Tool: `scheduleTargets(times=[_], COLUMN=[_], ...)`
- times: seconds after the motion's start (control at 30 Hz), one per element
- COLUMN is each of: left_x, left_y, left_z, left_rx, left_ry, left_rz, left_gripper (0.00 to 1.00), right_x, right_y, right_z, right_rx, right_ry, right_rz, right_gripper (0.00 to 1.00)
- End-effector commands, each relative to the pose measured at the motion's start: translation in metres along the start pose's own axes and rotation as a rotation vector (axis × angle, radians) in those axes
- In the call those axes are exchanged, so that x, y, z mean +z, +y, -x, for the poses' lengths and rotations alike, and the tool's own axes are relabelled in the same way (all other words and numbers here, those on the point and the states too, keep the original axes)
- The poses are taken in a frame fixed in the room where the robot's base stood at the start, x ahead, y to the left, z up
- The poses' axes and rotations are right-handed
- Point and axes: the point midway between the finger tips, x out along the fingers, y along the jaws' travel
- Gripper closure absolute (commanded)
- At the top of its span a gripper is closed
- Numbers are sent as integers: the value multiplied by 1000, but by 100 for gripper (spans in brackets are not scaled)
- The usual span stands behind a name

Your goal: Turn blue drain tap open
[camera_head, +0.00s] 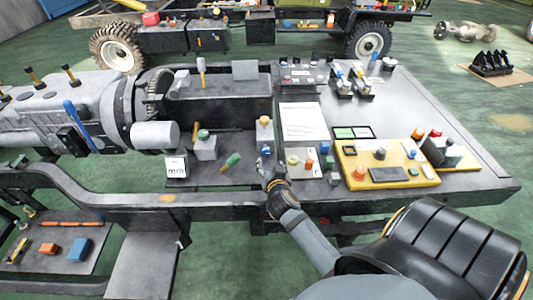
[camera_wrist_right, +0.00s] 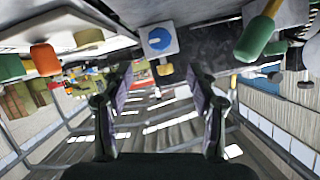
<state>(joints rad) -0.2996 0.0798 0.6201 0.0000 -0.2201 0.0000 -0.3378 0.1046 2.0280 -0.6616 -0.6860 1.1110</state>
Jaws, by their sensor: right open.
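The blue drain tap shows in the right wrist view as a round blue knob (camera_wrist_right: 160,40) on the face of a pale square block (camera_wrist_right: 146,52). A yellow cap (camera_wrist_right: 165,69) sits on one side of the block. In the head view the yellow-capped block (camera_head: 265,137) stands on the chassis edge, and its front face is partly hidden by my gripper. My right gripper (camera_head: 267,167) is open in front of the block. In the wrist view its fingers (camera_wrist_right: 160,80) are wide apart, with the knob beyond them and between their lines, apparently untouched. My left gripper is not in view.
A green-topped block (camera_head: 205,146) and a green-handled lever (camera_head: 230,162) stand left of the gripper. Right of it are a small panel with an orange knob (camera_head: 311,163) and a yellow control box (camera_head: 385,165).

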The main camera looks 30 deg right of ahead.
Motion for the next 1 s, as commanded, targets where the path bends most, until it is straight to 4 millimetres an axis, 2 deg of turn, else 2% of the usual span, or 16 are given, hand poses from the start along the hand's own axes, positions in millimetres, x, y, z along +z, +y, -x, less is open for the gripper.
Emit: scheduleTargets(times=[0.17,0.4,0.6,0.73,0.97,1.0], left_x=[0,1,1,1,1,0], left_y=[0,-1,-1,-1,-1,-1], left_z=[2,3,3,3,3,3], left_rx=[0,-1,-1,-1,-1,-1], left_ry=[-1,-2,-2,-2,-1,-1], left_rz=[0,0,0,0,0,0], left_gripper=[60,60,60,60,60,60], right_x=[0,0,1,2,2,2], right_y=[0,0,1,1,1,1], right_z=[-17,-69,-97,-104,-104,-104], right_rx=[0,2,1,2,1,2], right_ry=[-1,-3,-4,-5,-5,-5], right_rz=[4,2,2,2,2,2], right_gripper=[41,41,41,41,41,46])
